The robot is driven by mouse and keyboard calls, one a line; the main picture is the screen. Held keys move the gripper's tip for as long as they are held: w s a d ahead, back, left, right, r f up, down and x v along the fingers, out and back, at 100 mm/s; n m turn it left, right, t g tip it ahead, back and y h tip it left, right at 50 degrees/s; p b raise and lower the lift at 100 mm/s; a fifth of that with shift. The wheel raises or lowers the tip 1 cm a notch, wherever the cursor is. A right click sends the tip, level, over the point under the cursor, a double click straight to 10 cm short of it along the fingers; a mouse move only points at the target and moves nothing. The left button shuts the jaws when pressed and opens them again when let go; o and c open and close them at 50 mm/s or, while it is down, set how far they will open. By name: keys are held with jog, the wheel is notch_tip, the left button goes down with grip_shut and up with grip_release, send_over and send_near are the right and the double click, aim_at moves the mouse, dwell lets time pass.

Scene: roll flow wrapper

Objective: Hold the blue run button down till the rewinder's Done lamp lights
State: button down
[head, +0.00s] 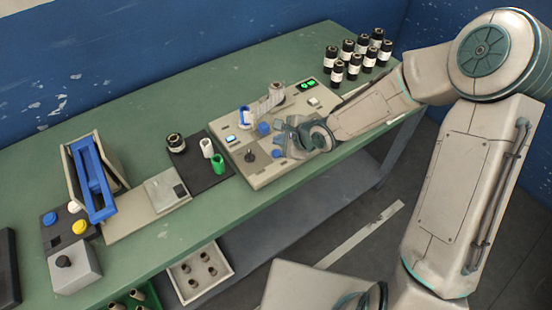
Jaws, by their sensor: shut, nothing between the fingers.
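The beige rewinder (262,177) sits on the green bench at the middle, with a film-like strip and small spools on top. A small lit blue-white square (231,138) is at its left. A round blue part (263,128) stands nearer its middle, left of my gripper. My gripper (287,142) is shut and low over the front of the rewinder's top. It hides part of the panel, and I cannot tell whether it touches a button. A dark panel with green lights (307,86) is lit at the rewinder's back right. Lamp labels are too small to read.
Several black rolls with white bands (361,53) stand at the back right of the bench. A black mat (208,177) with small spools lies left of the rewinder. A blue-framed device (92,180) and a control box with yellow and blue buttons (68,228) stand farther left.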

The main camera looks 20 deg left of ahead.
aim_at(280, 155)
jog(key=shift+f+b, duration=0.55)
jog(key=shift+f, duration=0.8)
jog(key=shift+f, duration=0.1)
dwell(0.9)
jog(key=shift+f, duration=0.3)
